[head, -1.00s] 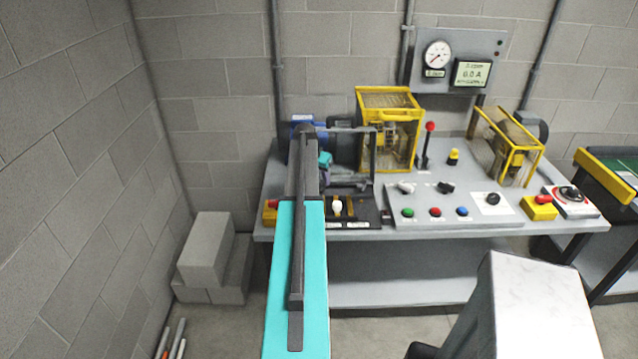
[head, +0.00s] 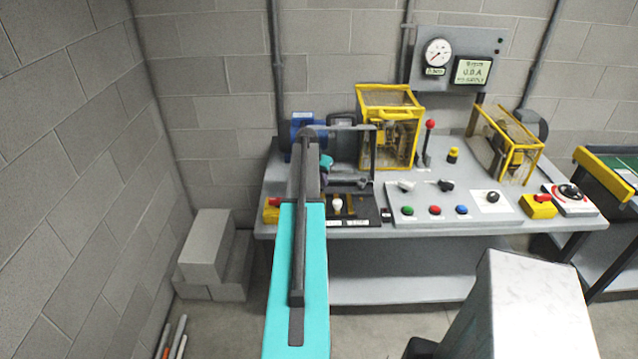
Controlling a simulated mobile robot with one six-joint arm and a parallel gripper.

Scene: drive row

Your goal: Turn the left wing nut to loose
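My teal and dark arm reaches up from the bottom of the picture to the left part of the grey bench.
The blue motor (head: 303,128) is partly behind my arm. A yellow-framed guard (head: 388,88) stands to its right, with a red-knobbed lever (head: 430,126) beside it. Push buttons (head: 435,210) line the front panel. Grey blocks (head: 208,248) stand on the floor at left.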

